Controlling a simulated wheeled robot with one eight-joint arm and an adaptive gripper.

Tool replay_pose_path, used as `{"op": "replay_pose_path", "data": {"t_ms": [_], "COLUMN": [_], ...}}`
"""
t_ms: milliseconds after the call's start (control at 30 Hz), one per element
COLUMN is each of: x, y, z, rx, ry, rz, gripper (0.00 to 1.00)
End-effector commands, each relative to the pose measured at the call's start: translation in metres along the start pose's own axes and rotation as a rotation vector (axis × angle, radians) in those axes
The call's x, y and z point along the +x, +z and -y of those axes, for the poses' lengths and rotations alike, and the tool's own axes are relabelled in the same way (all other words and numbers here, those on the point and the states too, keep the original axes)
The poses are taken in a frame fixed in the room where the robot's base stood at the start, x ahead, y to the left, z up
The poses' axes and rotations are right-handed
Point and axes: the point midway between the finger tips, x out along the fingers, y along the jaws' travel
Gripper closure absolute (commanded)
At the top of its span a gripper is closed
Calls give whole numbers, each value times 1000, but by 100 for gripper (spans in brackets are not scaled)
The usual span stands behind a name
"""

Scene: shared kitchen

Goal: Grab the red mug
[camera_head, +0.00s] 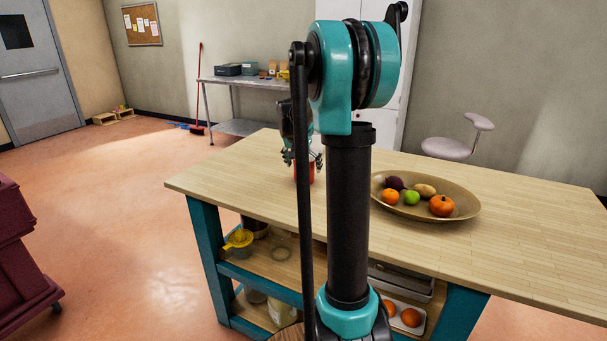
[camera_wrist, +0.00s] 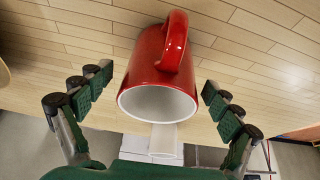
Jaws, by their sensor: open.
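The red mug (camera_wrist: 143,70) with a white inside is between the open fingers of my gripper (camera_wrist: 153,86) in the wrist view. Its rim faces the palm and its handle is at the top of the picture. A gap shows between the mug and the fingers on each side. In the head view, part of the mug (camera_head: 312,172) shows on the wooden tabletop (camera_head: 240,180), mostly hidden behind my arm. My gripper (camera_head: 302,155) is above and around it there, also partly hidden.
A wide bowl (camera_head: 440,213) of fruit and vegetables stands on the tabletop to the right of my arm. Shelves under the table hold a yellow juicer (camera_head: 240,240) and other kitchenware. A metal side table (camera_head: 235,80) stands at the back wall. The tabletop left of the mug is clear.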

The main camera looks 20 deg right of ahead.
Motion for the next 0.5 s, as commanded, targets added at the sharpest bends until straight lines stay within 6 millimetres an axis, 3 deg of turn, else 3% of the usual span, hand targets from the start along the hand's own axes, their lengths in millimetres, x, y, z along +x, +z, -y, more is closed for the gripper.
{"op": "replay_pose_path", "data": {"t_ms": [100, 500], "x": [0, 0], "y": [0, 0], "z": [0, 0], "rx": [0, 0], "ry": [0, 0], "rz": [0, 0], "gripper": [11, 61]}}
